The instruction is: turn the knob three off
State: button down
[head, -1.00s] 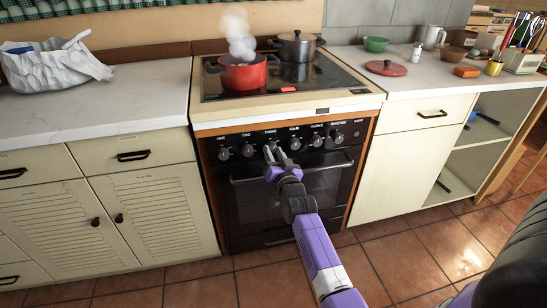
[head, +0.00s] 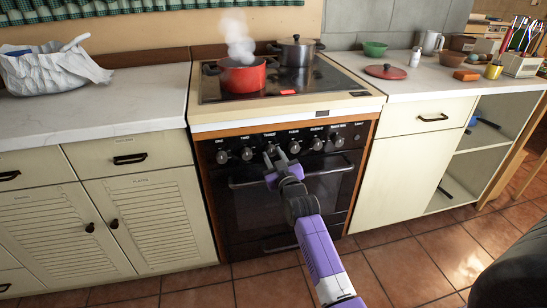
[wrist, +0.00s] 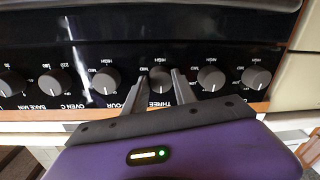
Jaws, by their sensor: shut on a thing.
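The black cooker (head: 282,210) has a row of round knobs along its front panel. Knob three (wrist: 161,78) shows in the wrist view between my two fingers, above its label THREE, which appears upside down. My gripper (head: 275,152) reaches the panel from below in the head view and is shut on knob three. The fingers partly hide this knob in the head view, and I cannot read its pointer clearly. In the wrist view, knob four (wrist: 106,80) is left of the fingers and knob two (wrist: 211,78) is close on the right.
A steaming red pot (head: 243,77) and a dark lidded pot (head: 297,50) stand on the hob (head: 330,85). The oven handle (head: 325,170) runs below the knobs. White counters with cupboards flank the cooker. The tiled floor (head: 200,297) in front is clear.

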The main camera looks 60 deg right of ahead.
jog(key=shift+f, duration=0.2)
jog(key=c, duration=1)
grip_release()
jog(key=shift+r, duration=0.1)
jog(key=p+v, duration=0.1)
jog(key=v, duration=0.7)
